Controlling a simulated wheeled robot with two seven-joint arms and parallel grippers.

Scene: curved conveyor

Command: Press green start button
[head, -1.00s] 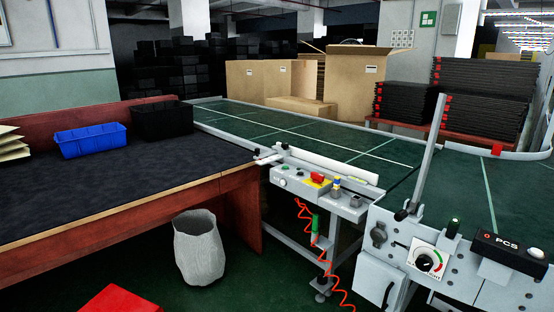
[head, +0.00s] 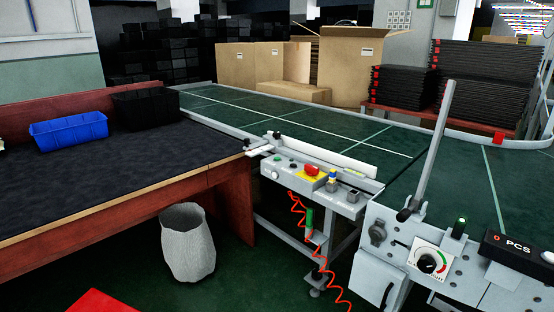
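A small green button (head: 279,158) is on the grey control panel (head: 274,174) at the end of the conveyor, near the middle of the head view. A red emergency-stop button (head: 312,170) on a yellow plate is to its right on the same panel. The green button is small and its markings cannot be read. Neither of my grippers is in view.
A work table (head: 100,180) with a blue bin (head: 69,131) and a black bin (head: 145,107) is on the left. The curved green conveyor (head: 250,108) runs behind the panel. A waste bin (head: 187,243) stands on the floor. A dial unit (head: 427,262) is at front right.

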